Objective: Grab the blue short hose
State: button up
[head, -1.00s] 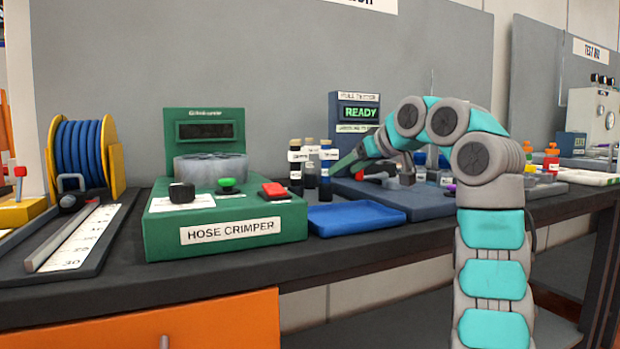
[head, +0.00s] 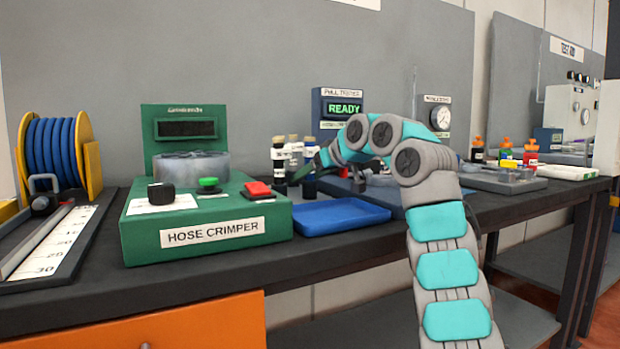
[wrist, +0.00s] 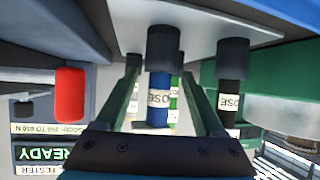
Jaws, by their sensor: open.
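The blue short hose (wrist: 158,100) has dark end fittings and a white label. In the wrist view it stands between the two green fingers of my gripper (wrist: 160,75), which are open on either side of it. I cannot tell if either finger touches it. A black hose (wrist: 231,95) stands to its right, outside the fingers. In the head view, my gripper (head: 311,166) is at the group of upright hoses, and a finger partly covers the rightmost hose (head: 309,150), which seems to be the blue one.
The green hose crimper (head: 210,232) stands left of the hoses. A blue tray (head: 340,219) lies in front of them. The pull tester (head: 340,107) reading READY is behind. In the wrist view, a red rounded part (wrist: 70,93) is to the left of the gripper.

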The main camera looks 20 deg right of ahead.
grip_shut()
dwell(0.5)
jog(key=shift+f, duration=0.2)
dwell(0.6)
